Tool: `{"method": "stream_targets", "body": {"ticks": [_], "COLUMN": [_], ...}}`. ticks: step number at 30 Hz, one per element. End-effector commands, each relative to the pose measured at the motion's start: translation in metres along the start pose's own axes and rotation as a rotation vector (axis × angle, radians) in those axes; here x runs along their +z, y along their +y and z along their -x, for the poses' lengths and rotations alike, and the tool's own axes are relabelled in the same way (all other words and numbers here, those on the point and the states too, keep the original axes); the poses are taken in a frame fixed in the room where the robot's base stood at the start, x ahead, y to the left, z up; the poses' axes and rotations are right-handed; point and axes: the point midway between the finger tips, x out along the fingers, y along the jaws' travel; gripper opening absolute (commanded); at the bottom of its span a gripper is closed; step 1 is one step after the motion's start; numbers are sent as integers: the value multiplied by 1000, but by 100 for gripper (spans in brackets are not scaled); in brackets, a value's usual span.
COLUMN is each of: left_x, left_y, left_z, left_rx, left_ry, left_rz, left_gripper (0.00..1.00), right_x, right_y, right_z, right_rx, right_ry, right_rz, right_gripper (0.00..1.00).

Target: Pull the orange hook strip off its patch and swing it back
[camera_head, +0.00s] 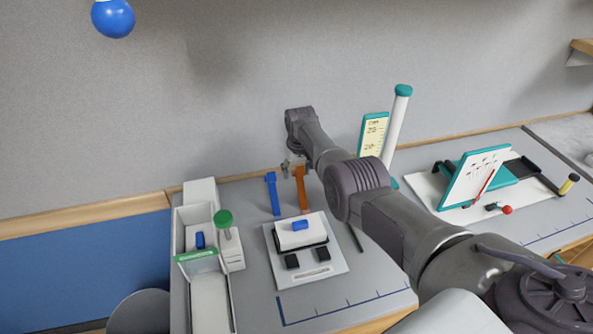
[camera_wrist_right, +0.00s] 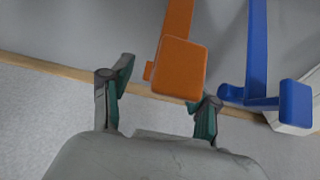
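The orange hook strip (camera_head: 303,192) stands up from the grey bench top, with its upper end partly covered by my right gripper (camera_head: 292,167). In the right wrist view, the strip's orange end block (camera_wrist_right: 178,68) lies between and just ahead of the two fingers of my right gripper (camera_wrist_right: 158,92). The fingers are spread apart, and the right-hand fingertip is close to the block's lower corner. I cannot tell whether they touch. The patch under the strip cannot be made out. My left gripper is out of view.
A similar blue strip (camera_head: 272,194) stands just left of the orange one and also shows in the wrist view (camera_wrist_right: 257,60). A white device with a blue button (camera_head: 300,225) sits in front. A green-knobbed post (camera_head: 224,219) stands left, a teal stand (camera_head: 480,177) right. The wall is close behind.

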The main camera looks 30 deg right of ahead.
Motion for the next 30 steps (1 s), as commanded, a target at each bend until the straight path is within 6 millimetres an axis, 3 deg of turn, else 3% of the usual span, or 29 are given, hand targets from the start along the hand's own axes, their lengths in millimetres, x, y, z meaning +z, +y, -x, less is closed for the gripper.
{"method": "stream_targets", "body": {"ticks": [4,14,17,30], "left_x": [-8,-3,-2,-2], "left_y": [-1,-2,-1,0], "left_z": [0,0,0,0], "left_rx": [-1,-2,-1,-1], "left_ry": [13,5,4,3], "left_rz": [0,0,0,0], "left_gripper": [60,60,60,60], "right_x": [1,1,1,0], "right_y": [0,0,0,0], "right_z": [-1,10,20,104], "right_rx": [0,1,1,0], "right_ry": [-3,-2,-1,-1], "right_rz": [0,0,1,0], "right_gripper": [60,60,60,60]}}
